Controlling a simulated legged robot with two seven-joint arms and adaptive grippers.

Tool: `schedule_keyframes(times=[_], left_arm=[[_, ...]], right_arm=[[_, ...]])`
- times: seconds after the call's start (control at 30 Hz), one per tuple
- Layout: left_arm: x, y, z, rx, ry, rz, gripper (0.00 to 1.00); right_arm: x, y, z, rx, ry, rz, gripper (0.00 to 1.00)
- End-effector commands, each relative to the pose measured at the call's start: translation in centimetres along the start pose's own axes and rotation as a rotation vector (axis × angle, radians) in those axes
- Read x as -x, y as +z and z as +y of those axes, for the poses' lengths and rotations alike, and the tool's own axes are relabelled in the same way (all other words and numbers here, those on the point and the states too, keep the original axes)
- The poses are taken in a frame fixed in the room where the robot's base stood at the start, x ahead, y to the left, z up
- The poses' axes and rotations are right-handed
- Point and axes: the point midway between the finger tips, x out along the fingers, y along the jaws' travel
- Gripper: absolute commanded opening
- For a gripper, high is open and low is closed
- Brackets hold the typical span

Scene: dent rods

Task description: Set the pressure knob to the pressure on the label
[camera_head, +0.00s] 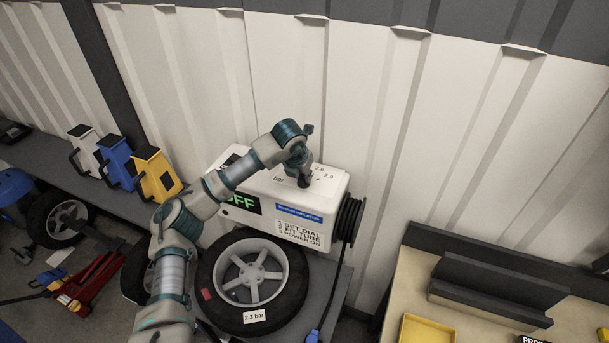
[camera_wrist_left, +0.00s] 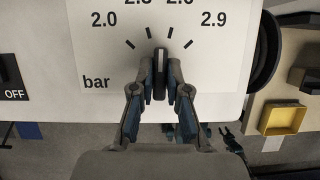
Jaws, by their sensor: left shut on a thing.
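The white inflator box (camera_head: 262,190) stands on the bench with its dial on top. My left gripper (camera_head: 304,180) reaches down onto the dial. In the left wrist view its two fingers (camera_wrist_left: 160,88) are shut on the dark pressure knob (camera_wrist_left: 160,68), one on each side. The knob's white line points straight up in that view, between the two middle tick marks. The outer marks read 2.0 and 2.9; the middle numbers are cut off at the top edge. The label (camera_head: 255,316) on the wheel reads "2.3 bar".
A wheel (camera_head: 284,291) lies before the box, whose front display ends in "FF". A black hose reel (camera_head: 348,219) is on its right side. White, blue and yellow canisters (camera_head: 157,176) stand left. A worktop with a yellow tray (camera_head: 427,329) is at right.

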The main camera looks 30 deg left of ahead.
Motion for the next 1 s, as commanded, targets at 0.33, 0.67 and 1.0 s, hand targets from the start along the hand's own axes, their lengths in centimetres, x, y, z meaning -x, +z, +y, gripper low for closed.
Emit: schedule_keyframes(times=[0.33, 0.67, 1.0], left_arm=[[-0.36, -0.41, -0.21, 0.198, 0.086, 0.016, 0.00], [-0.38, -0.41, -0.20, 0.271, 0.117, 0.017, 0.00], [-0.41, -0.45, -0.22, 0.276, 0.119, 0.019, 0.00]], right_arm=[[-0.22, 0.00, -0.34, -0.002, -0.004, 0.000, 0.40], [-0.27, 0.02, -0.33, -0.002, -0.004, -0.001, 0.40], [-0.28, 0.02, -0.28, -0.002, -0.003, 0.000, 0.40]])
